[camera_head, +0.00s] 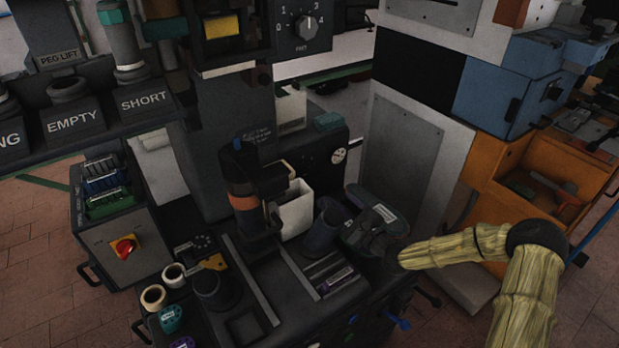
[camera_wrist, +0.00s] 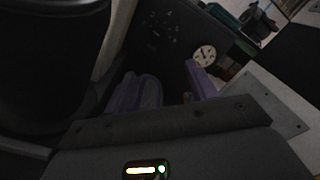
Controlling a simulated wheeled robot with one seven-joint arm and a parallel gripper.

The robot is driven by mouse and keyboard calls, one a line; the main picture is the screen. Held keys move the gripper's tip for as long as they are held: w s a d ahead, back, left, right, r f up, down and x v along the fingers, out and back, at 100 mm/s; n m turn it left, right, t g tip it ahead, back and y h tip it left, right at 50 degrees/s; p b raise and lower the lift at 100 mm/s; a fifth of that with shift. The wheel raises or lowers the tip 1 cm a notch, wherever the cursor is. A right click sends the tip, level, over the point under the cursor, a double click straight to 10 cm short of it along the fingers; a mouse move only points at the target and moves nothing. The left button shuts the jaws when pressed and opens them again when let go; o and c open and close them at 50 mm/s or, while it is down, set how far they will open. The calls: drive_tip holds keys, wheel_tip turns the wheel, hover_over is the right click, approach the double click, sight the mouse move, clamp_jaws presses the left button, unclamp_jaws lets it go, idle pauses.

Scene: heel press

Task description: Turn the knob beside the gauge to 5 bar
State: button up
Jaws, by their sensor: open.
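The gauge (camera_head: 339,156) is a small white round dial on a dark panel at the back of the press in the head view. It also shows in the wrist view (camera_wrist: 205,55), where its needle is too small to read. Left of it in the wrist view is a dark knob (camera_wrist: 158,32) with faint pale marks around it; its setting cannot be read. My gripper (camera_wrist: 168,86) is open, with its lavender fingers apart and nothing seen between them. It is below and in front of the knob, apparently apart from it. In the head view its fingers cannot be made out.
A larger numbered dial (camera_head: 306,27) is at the top, and a red knob (camera_head: 123,247) is on a box at the left. A white bin (camera_head: 296,209) stands beside the press column. A grey plate (camera_head: 400,150) stands to the right of the gauge. The press bed is crowded.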

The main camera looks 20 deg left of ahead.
sight(308, 174)
drive_tip(key=b+x, duration=0.2)
drive_tip(key=x, duration=1.5)
drive_tip(key=shift+w+a, duration=0.15)
drive_tip(key=c, duration=1)
